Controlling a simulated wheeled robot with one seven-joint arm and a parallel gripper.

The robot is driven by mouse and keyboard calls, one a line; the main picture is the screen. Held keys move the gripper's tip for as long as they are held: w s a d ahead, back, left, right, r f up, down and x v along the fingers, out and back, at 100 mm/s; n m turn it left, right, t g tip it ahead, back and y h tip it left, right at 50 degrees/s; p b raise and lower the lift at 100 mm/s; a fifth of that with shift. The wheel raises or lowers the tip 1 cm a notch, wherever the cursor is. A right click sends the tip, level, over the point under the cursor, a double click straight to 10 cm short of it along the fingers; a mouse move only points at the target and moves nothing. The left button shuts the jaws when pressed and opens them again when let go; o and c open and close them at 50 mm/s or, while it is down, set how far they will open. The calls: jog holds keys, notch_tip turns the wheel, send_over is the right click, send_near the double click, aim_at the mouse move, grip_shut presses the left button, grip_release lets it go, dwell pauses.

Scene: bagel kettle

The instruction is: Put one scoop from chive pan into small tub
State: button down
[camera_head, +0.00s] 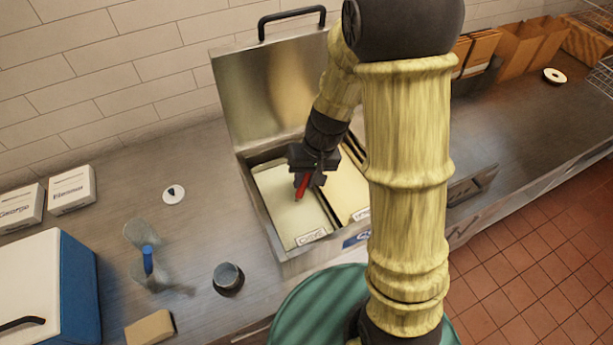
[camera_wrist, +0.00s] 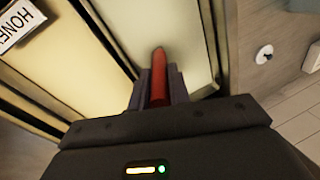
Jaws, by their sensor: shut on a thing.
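The steel well with its lid raised (camera_head: 262,85) holds pale, cream-coloured pans. The left pan (camera_head: 288,205) has a front label that seems to read "Chive"; its cream surface also shows in the wrist view (camera_wrist: 190,25). My gripper (camera_head: 313,165) is over this pan, shut on a red-handled tool (camera_head: 302,187), likely the scoop. The red handle (camera_wrist: 158,85) sits between the fingers in the wrist view. I see no scoop bowl, and cannot tell whether it touches the spread. A small round dark container (camera_head: 228,279) left of the well may be the small tub.
The neighbouring pan (camera_head: 345,190) has a partly visible "HONE" label (camera_wrist: 18,22). A clear object with a blue part (camera_head: 148,260), a tan block (camera_head: 150,328), a white-and-blue box (camera_head: 50,285) and white name boxes (camera_head: 72,190) stand left. Counter around the white disc (camera_head: 173,194) is clear.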

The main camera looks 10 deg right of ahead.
jog(key=shift+s+a, duration=0.25)
jog(key=shift+a, duration=0.6)
jog(key=shift+s+a, duration=0.25)
jog(key=shift+a, duration=0.6)
jog(key=p+v, duration=1)
jog(key=v, duration=0.3)
jog(key=shift+w+a+r+p, duration=0.25)
jog(key=shift+w+a+p, duration=0.05)
jog(key=shift+w, duration=0.05)
dwell(0.5)
